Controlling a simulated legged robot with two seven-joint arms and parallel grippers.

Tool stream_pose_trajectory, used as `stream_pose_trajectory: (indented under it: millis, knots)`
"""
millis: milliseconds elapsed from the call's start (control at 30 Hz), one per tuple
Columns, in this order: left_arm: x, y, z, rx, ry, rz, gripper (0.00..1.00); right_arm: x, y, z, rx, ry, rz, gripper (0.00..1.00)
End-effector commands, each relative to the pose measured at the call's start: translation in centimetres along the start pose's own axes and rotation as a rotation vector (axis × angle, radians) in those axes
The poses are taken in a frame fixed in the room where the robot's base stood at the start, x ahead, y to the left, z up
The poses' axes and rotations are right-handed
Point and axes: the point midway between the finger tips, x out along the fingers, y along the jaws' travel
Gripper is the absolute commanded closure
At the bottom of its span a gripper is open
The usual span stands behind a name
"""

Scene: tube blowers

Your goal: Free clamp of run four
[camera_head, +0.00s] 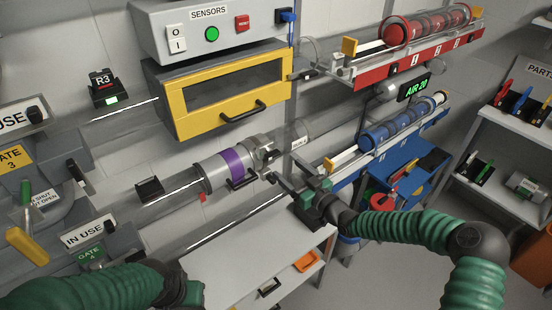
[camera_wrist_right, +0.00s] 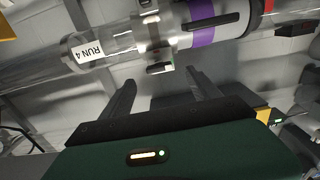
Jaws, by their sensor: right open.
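The run four tube crosses the upper part of the right wrist view, with a white RUN 4 label (camera_wrist_right: 88,50) and a purple band (camera_wrist_right: 203,22). A grey metal clamp (camera_wrist_right: 151,28) sits around the tube between them, with a small latch tab (camera_wrist_right: 160,68) hanging below. In the head view the clamp (camera_head: 262,152) is just right of the purple band (camera_head: 232,166). My right gripper (camera_wrist_right: 163,86) is open and empty, its fingers either side of the tab's line and short of it. It also shows in the head view (camera_head: 275,178). My left gripper is at the bottom edge, its jaws hidden.
A white bench top (camera_head: 240,255) lies below my right gripper. A red rack (camera_head: 410,60) and a blue rack (camera_head: 395,135) stand right. Grey gate housings (camera_head: 60,160) fill the left side.

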Motion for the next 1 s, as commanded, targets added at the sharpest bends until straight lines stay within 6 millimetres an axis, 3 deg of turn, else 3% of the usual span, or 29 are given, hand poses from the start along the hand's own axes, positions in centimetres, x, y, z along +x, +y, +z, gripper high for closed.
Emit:
stream_pose_trajectory:
  millis: [100,300,667,1000]
  knots:
    - [0.0,0.0,0.0,0.001,0.001,0.0,0.64,3.0,-0.1,-0.1,0.0,0.004,0.0,0.29]
    - [0.1,0.0,0.0,0.001,0.001,0.0,0.64,6.6,-0.2,-0.1,0.0,0.003,-0.001,0.29]
    - [0.1,0.0,0.0,0.0,0.001,0.0,0.64,7.5,-0.1,-0.1,-0.001,0.001,0.0,0.29]
    - [0.1,0.0,0.0,0.001,0.001,0.0,0.64,7.4,0.0,-0.1,-0.001,0.001,0.001,0.74]
